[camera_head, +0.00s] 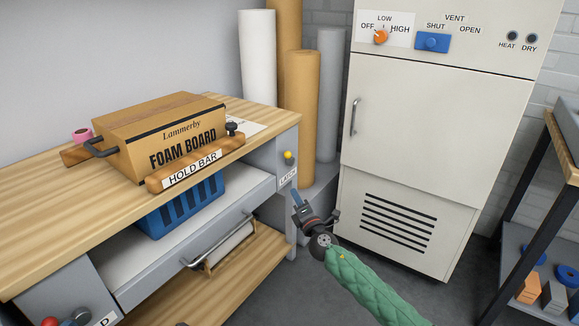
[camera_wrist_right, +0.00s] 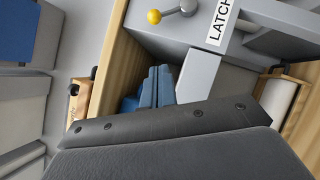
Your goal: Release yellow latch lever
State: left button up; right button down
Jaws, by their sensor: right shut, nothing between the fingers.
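The yellow latch lever (camera_head: 287,155) is a small knob on the grey end panel of the workbench, above a LATCH label (camera_head: 288,177). In the right wrist view the yellow knob (camera_wrist_right: 154,17) sits at the end of a short metal arm, at the top beside the label. My right gripper (camera_head: 296,197) is shut and empty, below and slightly right of the lever in the head view, apart from it. Its blue fingers (camera_wrist_right: 158,86) are together in the wrist view, with a gap to the knob. My left gripper is not in view.
A FOAM BOARD box (camera_head: 158,130) and a wooden HOLD BAR (camera_head: 200,168) lie on the bench top (camera_head: 50,215). A blue basket (camera_head: 182,208) sits in the open drawer below. Tall rolls (camera_head: 300,105) and a cream cabinet (camera_head: 415,140) stand behind; a shelf rack (camera_head: 535,255) is right.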

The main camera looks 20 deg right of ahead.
dwell(0.4)
jog(key=d+r+x, duration=0.1)
jog(key=x, duration=1.2)
jog(key=shift+d, duration=0.7)
